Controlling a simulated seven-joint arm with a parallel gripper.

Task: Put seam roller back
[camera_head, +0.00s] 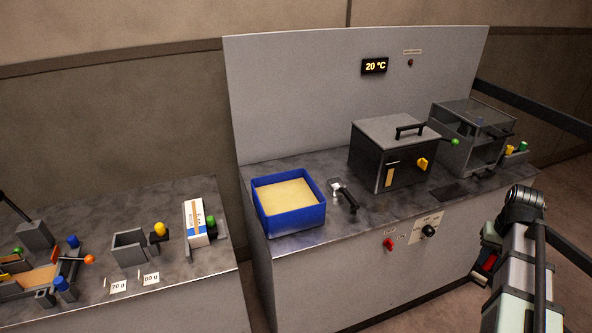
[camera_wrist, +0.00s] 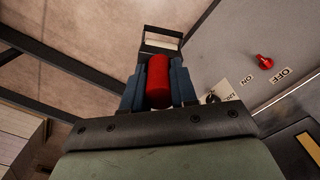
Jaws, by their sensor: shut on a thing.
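My gripper (camera_wrist: 159,92) is shut on the red handle of the seam roller (camera_wrist: 158,72). The handle lies between the two blue-grey fingers, and a dark frame with a pale crosspiece extends beyond the fingertips. In the head view my gripper (camera_head: 484,258) is low at the right, beside the front of the grey bench and below its top. A little red of the seam roller (camera_head: 489,263) shows there; the rest is mostly hidden. I cannot tell which spot is the roller's place.
The bench top (camera_head: 340,232) carries a blue tray (camera_head: 290,222), a black-handled tool (camera_head: 346,197), a dark box (camera_head: 392,155) with a yellow knob and a clear-sided case (camera_head: 470,135). A red switch (camera_head: 388,244) is on the bench front. A lower table (camera_head: 190,268) stands left.

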